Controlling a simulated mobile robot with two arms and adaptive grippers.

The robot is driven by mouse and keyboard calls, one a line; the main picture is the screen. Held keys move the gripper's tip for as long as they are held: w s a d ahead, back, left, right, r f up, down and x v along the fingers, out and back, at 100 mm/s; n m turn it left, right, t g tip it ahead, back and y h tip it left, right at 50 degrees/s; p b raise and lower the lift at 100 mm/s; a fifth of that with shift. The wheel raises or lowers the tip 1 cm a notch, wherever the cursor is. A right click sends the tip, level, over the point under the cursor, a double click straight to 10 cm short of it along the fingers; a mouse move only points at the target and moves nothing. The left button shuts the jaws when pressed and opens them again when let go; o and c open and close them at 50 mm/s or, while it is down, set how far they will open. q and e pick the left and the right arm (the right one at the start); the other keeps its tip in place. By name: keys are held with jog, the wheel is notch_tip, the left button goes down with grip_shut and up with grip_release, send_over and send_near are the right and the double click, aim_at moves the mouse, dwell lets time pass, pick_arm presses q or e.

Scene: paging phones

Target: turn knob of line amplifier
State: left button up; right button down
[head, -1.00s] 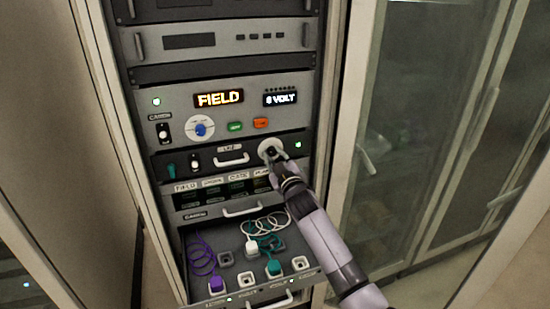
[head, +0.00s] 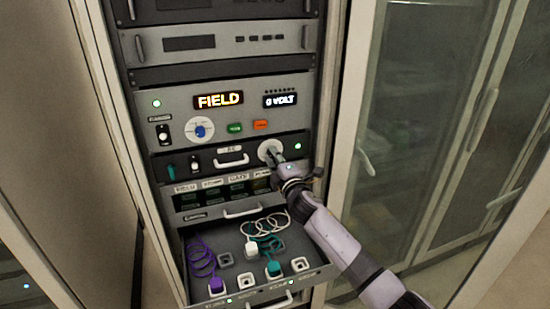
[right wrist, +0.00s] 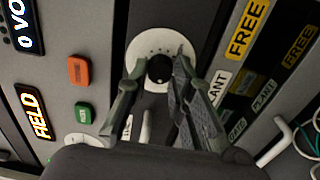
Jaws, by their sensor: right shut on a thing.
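The line amplifier (head: 195,163) is the dark panel in the rack below the FIELD display unit. Its knob sits on a round white dial plate (head: 267,146) at the panel's right end. In the right wrist view the black knob (right wrist: 160,70) lies between the two fingertips, in front of the white dial (right wrist: 146,42). My right gripper (head: 276,154) is shut on the knob; it also shows in the right wrist view (right wrist: 158,66). In the head view the gripper hides most of the knob. My left gripper is not in view.
Above is the unit with the lit FIELD display (head: 218,100), a blue selector knob (head: 200,130), and green and orange buttons. Below, an open drawer (head: 225,262) holds sockets and coiled purple, white and teal cords. A glass cabinet (head: 420,130) stands to the right.

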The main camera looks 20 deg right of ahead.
jog(key=shift+n+p, duration=0.6)
jog(key=shift+n, duration=2.5)
jog(key=shift+f, duration=0.1)
jog(key=c, duration=1.4)
grip_release()
jog(key=shift+s, duration=0.1)
jog(key=s, duration=1.2)
jog(key=shift+d, duration=0.35)
